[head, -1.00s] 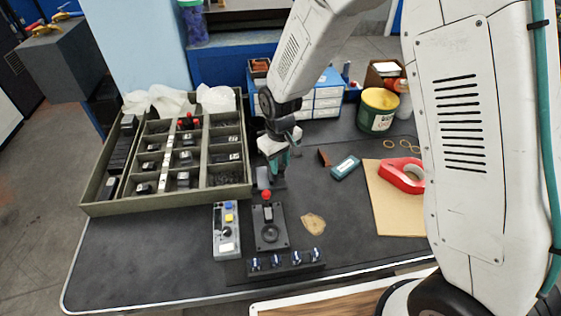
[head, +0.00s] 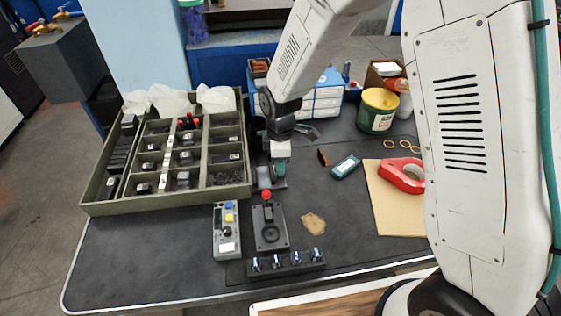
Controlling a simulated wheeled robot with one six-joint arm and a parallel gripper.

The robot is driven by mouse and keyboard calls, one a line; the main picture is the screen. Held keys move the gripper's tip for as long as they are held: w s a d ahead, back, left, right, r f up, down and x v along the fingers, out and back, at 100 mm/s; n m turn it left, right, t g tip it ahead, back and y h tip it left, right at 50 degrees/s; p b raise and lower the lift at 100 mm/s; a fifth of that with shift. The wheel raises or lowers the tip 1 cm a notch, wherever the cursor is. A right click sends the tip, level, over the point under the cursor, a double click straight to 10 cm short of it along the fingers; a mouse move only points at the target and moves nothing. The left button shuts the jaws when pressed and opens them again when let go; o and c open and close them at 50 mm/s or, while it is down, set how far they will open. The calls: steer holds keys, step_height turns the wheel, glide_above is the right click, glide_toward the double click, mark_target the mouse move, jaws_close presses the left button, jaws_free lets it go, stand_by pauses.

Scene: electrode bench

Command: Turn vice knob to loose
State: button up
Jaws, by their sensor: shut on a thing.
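My gripper (head: 272,178) points down at the bench, left of the middle of the picture, and is shut. Its fingers are at a small grey vice (head: 264,174), just behind the black plate with the red ball-topped lever. The vice knob itself is small and mostly hidden by the fingers. The jaws appear to be closed around it, but its turn position cannot be read from here.
A compartment tray (head: 88,203) of dark parts stands close on the left. A black lever plate (head: 270,238), a grey meter box (head: 226,240) and a strip of knobs (head: 287,263) lie in front. A teal device (head: 345,167) and red tape (head: 401,175) lie right.

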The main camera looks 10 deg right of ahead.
steer(key=shift+n, duration=1.2)
steer(key=o, duration=1)
steer(key=shift+c, duration=0.2)
step_height(320, 180, up, 8)
